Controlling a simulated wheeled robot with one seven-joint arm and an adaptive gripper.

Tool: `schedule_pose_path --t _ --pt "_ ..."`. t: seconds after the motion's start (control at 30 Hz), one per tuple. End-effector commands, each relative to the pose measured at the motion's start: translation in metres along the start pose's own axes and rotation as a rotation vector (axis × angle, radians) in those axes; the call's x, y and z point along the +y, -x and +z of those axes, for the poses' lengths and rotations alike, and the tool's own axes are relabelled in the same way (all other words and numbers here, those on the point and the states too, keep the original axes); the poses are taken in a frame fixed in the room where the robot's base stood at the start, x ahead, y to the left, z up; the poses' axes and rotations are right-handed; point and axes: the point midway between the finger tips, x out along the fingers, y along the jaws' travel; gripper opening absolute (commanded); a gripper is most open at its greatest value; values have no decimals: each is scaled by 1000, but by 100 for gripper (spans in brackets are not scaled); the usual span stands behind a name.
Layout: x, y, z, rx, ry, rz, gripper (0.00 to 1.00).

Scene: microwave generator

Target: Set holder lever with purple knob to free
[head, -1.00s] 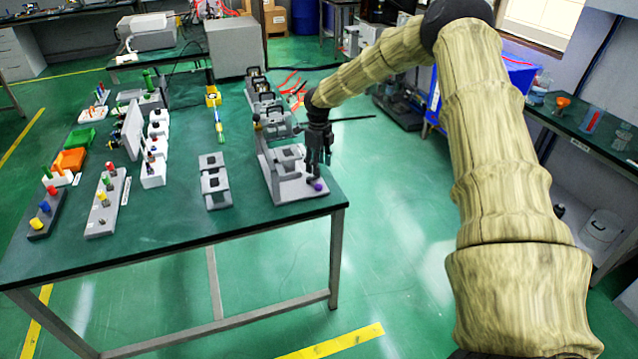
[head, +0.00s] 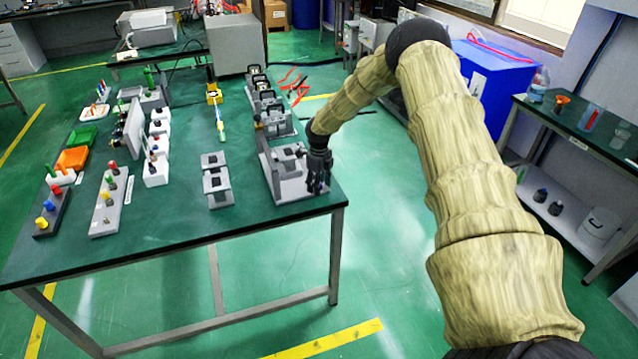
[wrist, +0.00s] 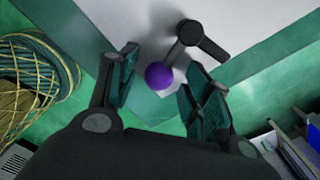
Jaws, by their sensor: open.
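The purple knob (wrist: 158,76) is at the end of a dark lever (wrist: 203,42) in the wrist view. The lever is mounted on a light grey holder base, which shows in the head view as the grey holder (head: 286,183) at the table's right front corner. My gripper (wrist: 155,85) is open, with one finger on each side of the knob. A gap shows between the knob and each finger; I cannot tell how deep the knob sits between them. In the head view my gripper (head: 318,185) hides the knob and lever.
A second grey holder (head: 217,190) stands left of it. Several dark units (head: 268,105) line the table's right edge behind. Knobbed racks (head: 112,200) and an orange bin (head: 72,158) are farther left. The front middle of the green table (head: 165,225) is clear.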

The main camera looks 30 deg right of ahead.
Motion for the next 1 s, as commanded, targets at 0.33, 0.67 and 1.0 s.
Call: schedule_pose_path --t 0.33,0.67,1.0 --pt "0 0 0 0 0 0 9" --pt "3 -4 1 -1 -38 4 2" --pt "7 -1 3 -1 -132 0 2"
